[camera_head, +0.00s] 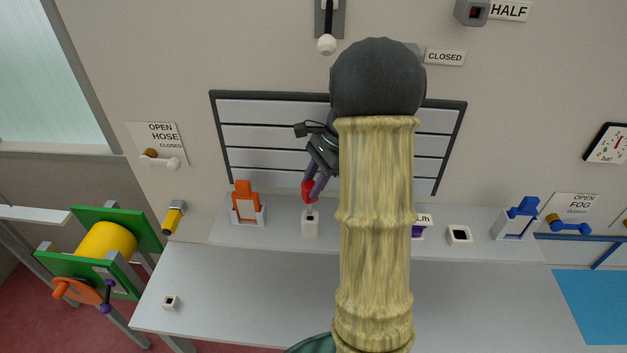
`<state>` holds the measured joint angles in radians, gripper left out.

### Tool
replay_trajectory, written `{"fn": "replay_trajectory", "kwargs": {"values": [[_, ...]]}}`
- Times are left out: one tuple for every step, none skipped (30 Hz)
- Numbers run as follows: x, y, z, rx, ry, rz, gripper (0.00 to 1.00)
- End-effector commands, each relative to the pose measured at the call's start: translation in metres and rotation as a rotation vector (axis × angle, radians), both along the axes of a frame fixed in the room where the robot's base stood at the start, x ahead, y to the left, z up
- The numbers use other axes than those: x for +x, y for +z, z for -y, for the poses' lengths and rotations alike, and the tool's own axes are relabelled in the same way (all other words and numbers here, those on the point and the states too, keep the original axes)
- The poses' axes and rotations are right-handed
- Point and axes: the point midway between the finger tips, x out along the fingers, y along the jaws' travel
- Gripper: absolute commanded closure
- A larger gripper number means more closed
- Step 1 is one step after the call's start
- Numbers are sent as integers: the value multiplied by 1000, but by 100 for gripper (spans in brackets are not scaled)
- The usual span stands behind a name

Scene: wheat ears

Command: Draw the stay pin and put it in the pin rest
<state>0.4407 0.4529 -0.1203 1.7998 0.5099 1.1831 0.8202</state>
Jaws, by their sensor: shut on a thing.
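My gripper (312,187) is shut on a small red piece (308,191), which looks like the head of the stay pin. The piece is right above a white block (310,226) with a dark top opening, on the grey wall shelf. A thin part seems to show between the red head and the block; I cannot tell whether it is still inside the opening. Another white block with a dark square opening (460,235) stands on the shelf at the right. A small white socket block (171,302) sits on the lower bench at the left. No label shows which is the pin rest.
My arm covers the middle of the view and part of a purple item (418,231). An orange piece in a white holder (247,205) stands left of the gripper, a blue one (521,212) far right. A slatted grille (270,132) is behind. A yellow-drum reel (106,244) stands left.

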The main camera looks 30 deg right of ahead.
Motion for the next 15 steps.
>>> {"fn": "replay_trajectory", "kwargs": {"values": [[0,0,0,0,0,0,100],[0,0,0,0,0,0,100],[0,0,0,0,0,0,100],[0,0,0,0,0,0,100],[0,0,0,0,0,0,100],[0,0,0,0,0,0,100],[0,0,0,0,0,0,100],[0,-1,0,0,0,0,100],[0,-1,0,0,0,0,100],[0,-2,0,0,0,0,100],[0,-3,0,0,0,0,100],[0,-4,0,0,0,0,100],[0,-5,0,0,0,0,100],[0,-5,0,0,0,0,100],[0,-6,0,0,0,0,100]]}}
